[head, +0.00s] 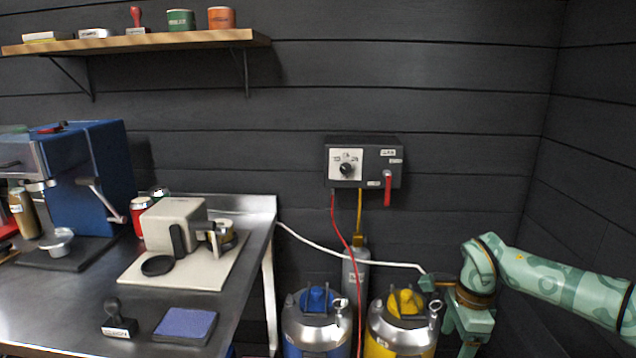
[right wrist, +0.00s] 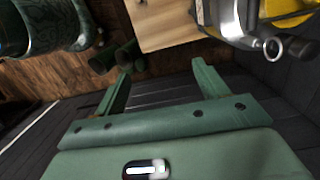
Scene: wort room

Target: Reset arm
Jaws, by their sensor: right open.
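My right arm comes in from the right side of the head view, green with darker markings. It bends down at the wrist, and the right gripper (head: 468,340) hangs at the lower right, beside the yellow-topped keg (head: 400,330). In the right wrist view its two green fingers (right wrist: 160,68) stand wide apart with nothing between them. My left gripper is in neither view.
A blue-topped keg (head: 316,325) stands left of the yellow one. A control box (head: 362,162) with a red lever hangs on the wall above. A white hose (head: 350,261) ends near my right wrist. The steel counter (head: 60,305) at left holds machines.

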